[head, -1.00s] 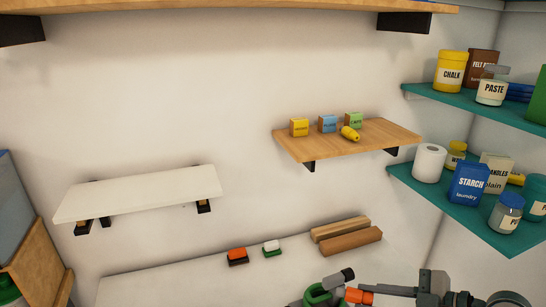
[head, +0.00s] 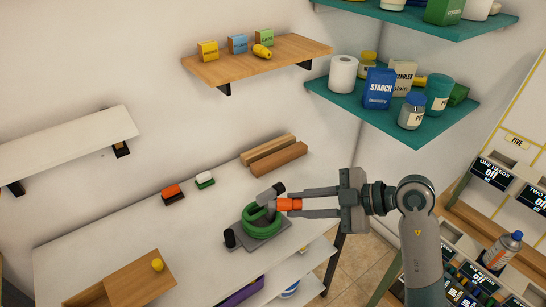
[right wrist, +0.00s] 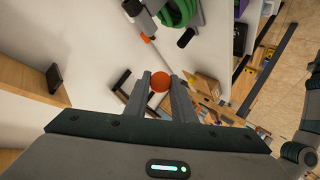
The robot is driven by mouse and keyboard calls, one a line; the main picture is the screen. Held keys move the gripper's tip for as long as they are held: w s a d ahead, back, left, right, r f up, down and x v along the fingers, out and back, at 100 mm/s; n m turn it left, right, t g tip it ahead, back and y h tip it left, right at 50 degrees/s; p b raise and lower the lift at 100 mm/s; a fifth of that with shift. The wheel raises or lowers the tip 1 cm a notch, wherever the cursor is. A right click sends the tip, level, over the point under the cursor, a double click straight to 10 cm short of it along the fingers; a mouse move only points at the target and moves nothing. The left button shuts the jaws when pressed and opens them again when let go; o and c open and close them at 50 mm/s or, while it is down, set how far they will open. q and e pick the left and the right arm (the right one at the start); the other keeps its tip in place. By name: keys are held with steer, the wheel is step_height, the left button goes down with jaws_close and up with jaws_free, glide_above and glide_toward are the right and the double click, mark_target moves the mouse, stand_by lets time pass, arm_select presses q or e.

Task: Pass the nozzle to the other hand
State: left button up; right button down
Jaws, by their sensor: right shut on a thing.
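My left gripper is not in view.
The hose rests on a grey plate (head: 284,247) on the white bench (head: 130,240). An orange-topped block (head: 172,193), a white-topped block (head: 205,180) and wooden bars (head: 278,160) lie behind. A wooden box (head: 130,279) stands front left. Wall shelves hang above.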

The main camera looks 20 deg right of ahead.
steer(key=s+a+r+n+g+y, duration=0.1)
steer(key=a+r+n+g, duration=0.3)
steer(key=r, duration=0.6)
steer(key=s+a+r+n+g+y, duration=0.1)
steer(key=a+r+n+g, duration=0.3)
steer(key=a+r, duration=0.3)
step_height(320, 180, up, 3)
steer(key=shift+s+a+r+g, duration=0.2)
steer(key=shift+a+g, duration=0.1)
steer(key=shift+a, duration=0.1)
steer(key=shift+f, duration=0.1)
